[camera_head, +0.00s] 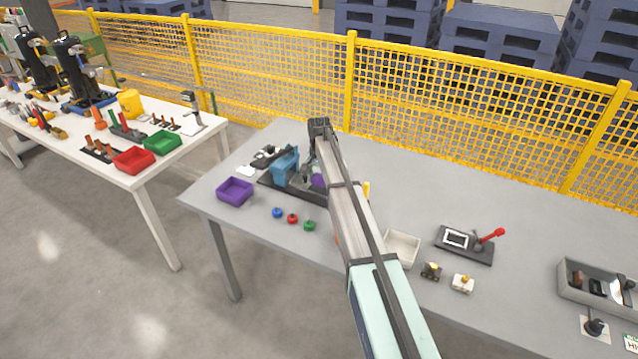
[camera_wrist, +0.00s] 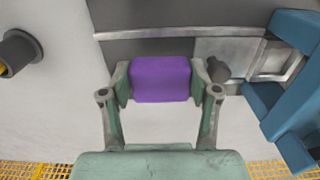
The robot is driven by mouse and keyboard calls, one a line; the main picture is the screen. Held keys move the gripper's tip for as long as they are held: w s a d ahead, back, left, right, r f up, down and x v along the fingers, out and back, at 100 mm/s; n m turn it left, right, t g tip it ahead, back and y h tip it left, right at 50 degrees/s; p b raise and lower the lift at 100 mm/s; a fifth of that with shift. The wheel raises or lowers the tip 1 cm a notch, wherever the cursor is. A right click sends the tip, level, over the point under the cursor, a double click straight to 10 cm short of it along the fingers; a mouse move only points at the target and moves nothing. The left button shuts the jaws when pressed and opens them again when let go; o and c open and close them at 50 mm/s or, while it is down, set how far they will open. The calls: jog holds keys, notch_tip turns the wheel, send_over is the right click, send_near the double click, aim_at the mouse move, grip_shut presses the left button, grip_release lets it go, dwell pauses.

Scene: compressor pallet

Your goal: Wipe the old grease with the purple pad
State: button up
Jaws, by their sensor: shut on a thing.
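My gripper (camera_wrist: 162,88) is shut on the purple pad (camera_wrist: 160,79), with one finger at each side of it. In the head view the purple pad (camera_head: 318,181) shows small beside the arm, and my gripper (camera_head: 312,175) is partly hidden behind my arm. The pad is just right of a blue upright part (camera_head: 285,167) on a dark base plate (camera_head: 268,183). In the wrist view the blue part (camera_wrist: 290,85) is at the right, and a grey surface with a metal strip (camera_wrist: 180,33) lies beyond the pad. I cannot make out any grease or whether the pad touches anything.
A purple bin (camera_head: 235,191) stands at the left table edge. Blue (camera_head: 277,212), red (camera_head: 292,218) and green (camera_head: 309,225) knobs lie in front. A white tray (camera_head: 402,248) and a red-handled fixture (camera_head: 468,242) are to the right. A yellow fence (camera_head: 450,105) runs behind.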

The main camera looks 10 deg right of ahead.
jog(key=shift+w+r+p, duration=0.1)
jog(key=shift+r+p, duration=0.2)
jog(key=shift+r, duration=0.5)
jog(key=shift+r+p, duration=0.65)
jog(key=shift+r, duration=1.15)
